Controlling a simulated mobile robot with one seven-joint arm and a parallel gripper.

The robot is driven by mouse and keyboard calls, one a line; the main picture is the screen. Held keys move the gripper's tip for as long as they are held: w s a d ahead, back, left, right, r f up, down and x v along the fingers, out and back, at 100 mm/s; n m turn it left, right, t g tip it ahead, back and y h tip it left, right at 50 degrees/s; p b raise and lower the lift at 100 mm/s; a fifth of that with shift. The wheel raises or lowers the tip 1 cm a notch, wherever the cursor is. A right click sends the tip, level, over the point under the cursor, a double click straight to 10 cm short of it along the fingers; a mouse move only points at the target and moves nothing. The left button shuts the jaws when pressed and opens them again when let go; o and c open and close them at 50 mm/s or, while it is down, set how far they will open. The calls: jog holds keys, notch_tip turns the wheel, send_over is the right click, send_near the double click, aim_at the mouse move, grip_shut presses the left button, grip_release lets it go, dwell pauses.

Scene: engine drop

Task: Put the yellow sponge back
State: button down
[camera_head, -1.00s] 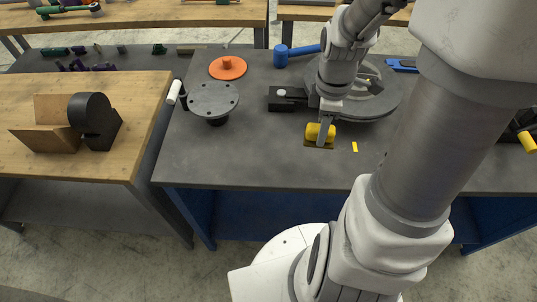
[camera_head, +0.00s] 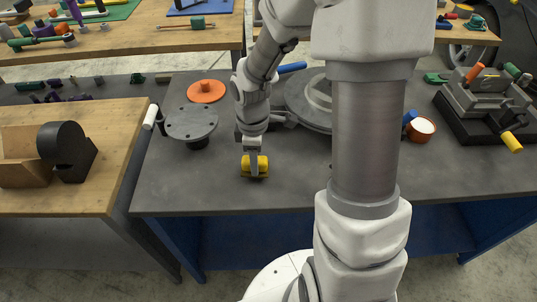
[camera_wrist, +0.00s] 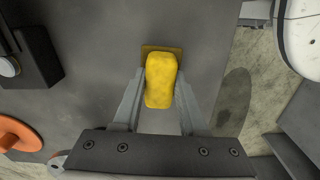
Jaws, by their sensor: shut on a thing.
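The yellow sponge (camera_head: 255,166) is between the fingers of my gripper (camera_head: 255,175), over the grey worktable near its front edge. In the wrist view the sponge (camera_wrist: 160,82) sits lengthwise between the two fingertips (camera_wrist: 160,92), and my gripper is shut on it. A flat brownish-yellow square patch (camera_wrist: 149,48) shows behind the sponge's far end. Whether the patch touches the sponge or lies on the table, I cannot tell. The gap between sponge and tabletop is also unclear.
A round grey flange (camera_head: 192,123) and an orange disc (camera_head: 206,91) stand left of the sponge. A large round plate (camera_head: 306,99) lies behind, partly hidden by my arm. An orange cup (camera_head: 421,129) and a vise (camera_head: 485,105) stand right. The table (camera_head: 210,180) left of the sponge is clear.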

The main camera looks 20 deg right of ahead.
jog(key=shift+f, duration=0.75)
jog(key=shift+f, duration=0.15)
jog(key=shift+c, duration=2.2)
grip_release()
jog(key=shift+b, duration=0.3)
notch_tip(320, 180, up, 17)
jog(key=p, duration=0.5)
jog(key=s+r+m+t+p, duration=0.5)
jog(key=s+r+m, duration=0.8)
jog(key=r, duration=0.4)
jog(key=shift+s+r+t+p, duration=0.25)
jog(key=shift+s+t+p, duration=0.05)
jog(key=shift+s+p, duration=0.2)
